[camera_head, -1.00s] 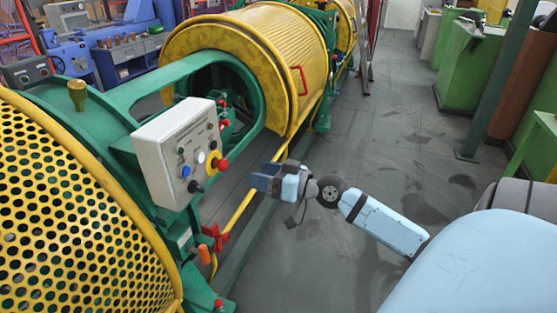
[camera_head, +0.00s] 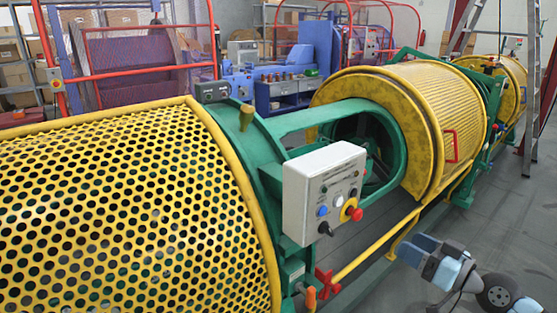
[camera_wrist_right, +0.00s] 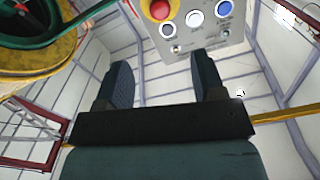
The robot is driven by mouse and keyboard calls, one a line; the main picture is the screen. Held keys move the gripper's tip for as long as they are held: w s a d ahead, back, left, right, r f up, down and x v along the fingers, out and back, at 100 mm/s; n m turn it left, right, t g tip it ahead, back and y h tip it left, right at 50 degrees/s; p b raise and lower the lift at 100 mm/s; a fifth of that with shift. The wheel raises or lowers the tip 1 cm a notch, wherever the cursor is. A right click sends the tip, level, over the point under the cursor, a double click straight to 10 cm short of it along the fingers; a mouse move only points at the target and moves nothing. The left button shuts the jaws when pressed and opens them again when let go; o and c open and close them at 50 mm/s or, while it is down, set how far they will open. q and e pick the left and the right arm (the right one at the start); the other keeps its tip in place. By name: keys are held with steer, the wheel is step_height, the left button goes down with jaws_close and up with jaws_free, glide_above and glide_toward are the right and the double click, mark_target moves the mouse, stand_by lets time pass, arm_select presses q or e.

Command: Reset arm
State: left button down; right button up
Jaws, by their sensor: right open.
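My right gripper (camera_head: 419,250) shows at the lower right of the head view, over the floor beside the yellow rail. In the right wrist view its two dark fingers (camera_wrist_right: 162,85) stand apart with nothing between them. The strander's white control box (camera_head: 322,190) has a red stop button, a blue button and other knobs on its front. The box also shows in the right wrist view (camera_wrist_right: 208,38), beyond the fingers and apart from them. My left gripper is in neither view.
The perforated yellow guard (camera_head: 110,215) fills the left of the head view. A ribbed yellow drum (camera_head: 445,110) with a red handle stands behind the green frame (camera_head: 340,117). A yellow rail (camera_head: 375,248) runs along the machine's front. A ladder (camera_head: 541,90) stands at the right. Grey floor lies right of the rail.

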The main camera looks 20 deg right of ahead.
steer(key=s+a+f+g+h, duration=0.1)
steer(key=s+a+f, duration=0.25)
steer(key=f, duration=0.45)
steer(key=s+a+f+g+h, duration=0.1)
steer(key=s+a+f+g, duration=0.1)
steer(key=a+f, duration=0.45)
steer(key=s+a+f+n+g+h, duration=0.1)
steer(key=s+a+f, duration=0.35)
steer(key=a, duration=0.25)
steer(key=s+a+f+g, duration=0.2)
steer(key=s+a+f, duration=0.1)
steer(key=a+f, duration=0.4)
arm_select(q)
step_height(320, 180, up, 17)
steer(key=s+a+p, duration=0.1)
steer(key=p, duration=2.2)
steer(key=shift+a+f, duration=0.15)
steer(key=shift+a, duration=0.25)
arm_select(e)
step_height(320, 180, up, 17)
steer(key=d, duration=0.1)
steer(key=shift+s+d+h, duration=0.25)
steer(key=shift+s+h, duration=0.15)
